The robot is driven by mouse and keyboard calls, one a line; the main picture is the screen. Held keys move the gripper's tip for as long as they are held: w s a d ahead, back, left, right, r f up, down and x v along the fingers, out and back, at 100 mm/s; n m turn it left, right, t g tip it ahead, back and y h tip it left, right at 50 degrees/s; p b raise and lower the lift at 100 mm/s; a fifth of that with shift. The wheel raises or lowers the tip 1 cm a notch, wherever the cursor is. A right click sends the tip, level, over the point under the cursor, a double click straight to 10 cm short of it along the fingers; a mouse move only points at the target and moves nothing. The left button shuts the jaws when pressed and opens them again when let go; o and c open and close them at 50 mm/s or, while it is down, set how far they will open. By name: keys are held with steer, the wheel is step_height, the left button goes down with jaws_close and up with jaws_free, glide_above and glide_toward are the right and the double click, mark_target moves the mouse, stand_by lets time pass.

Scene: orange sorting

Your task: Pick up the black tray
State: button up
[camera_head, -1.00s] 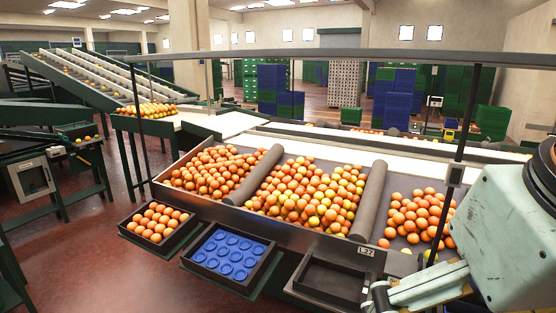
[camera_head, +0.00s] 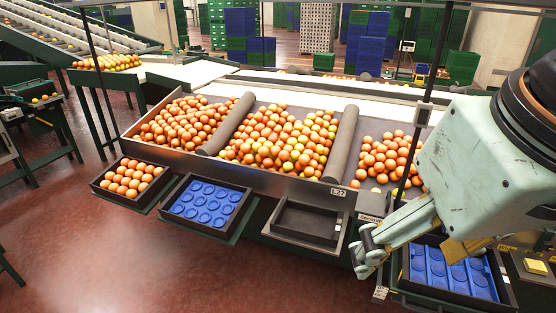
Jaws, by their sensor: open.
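An empty black tray (camera_head: 306,236) sits on a stand in front of the sorting bins, below the L27 label. Another black tray (camera_head: 236,222) to its left holds a blue insert with round cups. A third black tray (camera_head: 147,197) at the far left is filled with oranges. A black tray (camera_head: 507,288) with a blue insert is at the lower right, partly hidden by my arm. My gripper (camera_head: 363,250) is open and empty, just right of the empty tray and apart from it.
Sloped bins (camera_head: 292,184) of oranges, split by grey rollers (camera_head: 342,146), stand behind the trays. A thin dark post (camera_head: 413,143) rises near my arm. A yellow button box (camera_head: 535,267) is at the far right. The red floor (camera_head: 150,265) in front is clear.

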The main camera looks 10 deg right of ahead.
steer(key=c, duration=1.7)
steer(key=w+f+n+g+b, duration=0.1)
steer(key=w+f+n, duration=0.15)
steer(key=w, duration=0.95)
steer(key=w+f+n, duration=0.2)
steer(key=w+f, duration=0.2)
steer(key=w, duration=0.7)
steer(key=w+f+n+g+b, duration=0.1)
steer(key=w+f+n, duration=0.15)
steer(key=w, duration=0.95)
steer(key=w+f+n, duration=0.2)
steer(key=w+f, duration=0.5)
steer(key=f, duration=0.4)
steer(key=w+a+f+n+g+b, duration=0.1)
steer(key=w+f+n, duration=0.1)
steer(key=w+f, duration=0.5)
steer(key=w+f+n+g+b, duration=0.1)
steer(key=w+f, duration=0.6)
steer(key=f, duration=0.7)
steer(key=shift+w+a+f+n, duration=0.2)
steer(key=shift+w+f+n, duration=0.2)
